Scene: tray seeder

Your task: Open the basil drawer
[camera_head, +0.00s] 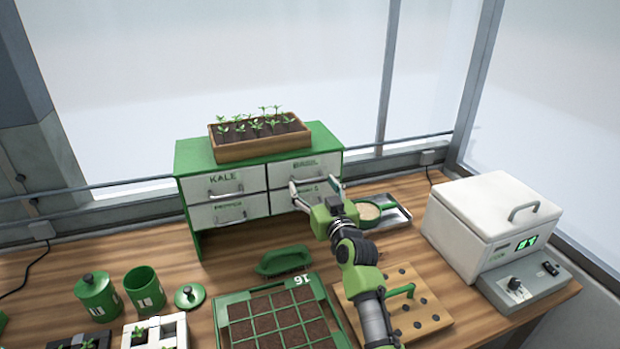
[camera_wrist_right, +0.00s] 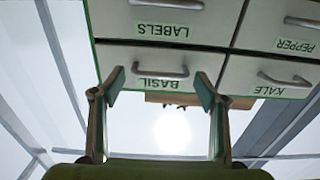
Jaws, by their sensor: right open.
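The basil drawer (camera_head: 292,170) is the upper right drawer of a green and white cabinet (camera_head: 188,160). It looks shut. In the wrist view, which is upside down, the basil drawer (camera_wrist_right: 185,60) shows its label and its metal handle (camera_wrist_right: 160,72). My right gripper (camera_head: 312,188) is in front of the right-hand drawers, with its fingers spread. In the wrist view, the right gripper's fingers (camera_wrist_right: 158,88) stand on either side of the handle, with nothing held. Contact with the drawer front cannot be told. My left gripper is not in view.
Kale (camera_head: 232,186), pepper (camera_head: 238,214) and labels drawers surround the basil drawer. A wooden seedling planter (camera_head: 262,149) stands on the cabinet. A seed tray (camera_head: 222,312), a green scoop (camera_head: 284,262), a dibber board (camera_head: 435,318) and a white lidded box (camera_head: 455,237) are on the table.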

